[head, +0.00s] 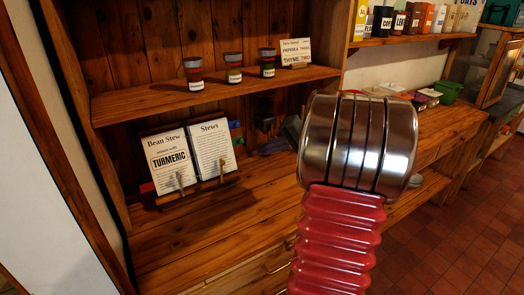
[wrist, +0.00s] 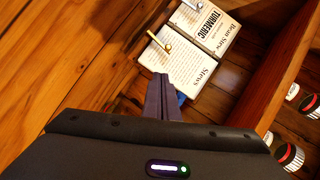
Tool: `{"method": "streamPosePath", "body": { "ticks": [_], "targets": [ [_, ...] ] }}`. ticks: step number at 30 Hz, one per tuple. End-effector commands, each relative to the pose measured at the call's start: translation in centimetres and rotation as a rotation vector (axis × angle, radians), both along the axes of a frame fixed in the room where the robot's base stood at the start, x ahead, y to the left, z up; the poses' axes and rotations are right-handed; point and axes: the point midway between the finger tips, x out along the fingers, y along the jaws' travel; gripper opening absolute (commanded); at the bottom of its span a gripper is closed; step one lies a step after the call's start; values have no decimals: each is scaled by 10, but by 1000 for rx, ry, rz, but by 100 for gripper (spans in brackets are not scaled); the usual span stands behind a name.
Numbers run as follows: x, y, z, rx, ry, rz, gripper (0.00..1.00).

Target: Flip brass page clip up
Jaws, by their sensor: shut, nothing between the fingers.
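An open recipe book (head: 166,151) stands tilted back on a wooden stand (head: 195,190). Its left page reads "Bean Stew" and "Turmeric", its right page "Stews". A brass-looking clip (head: 222,170) is at the lower part of the "Stews" page; it also shows in the wrist view (wrist: 159,41). A paler, silvery clip (head: 180,182) is on the "Bean Stew" page, also in the wrist view (wrist: 192,6). In the wrist view my gripper (wrist: 161,77) is shut and empty, its tips close to the "Stews" page edge, apart from the brass clip.
Several spice jars (head: 234,68) and a small sign (head: 296,52) stand on the shelf above the book.

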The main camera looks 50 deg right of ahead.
Motion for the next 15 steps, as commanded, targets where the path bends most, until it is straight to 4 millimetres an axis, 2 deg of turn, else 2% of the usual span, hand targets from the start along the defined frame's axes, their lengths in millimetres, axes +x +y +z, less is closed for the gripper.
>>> {"method": "streamPosePath", "body": {
  "ticks": [9, 15],
  "targets": [
    [-20, -11, -34, 371, -97, -144, 0],
    [-24, -13, -38, 458, -129, -176, 0]
  ]
}}
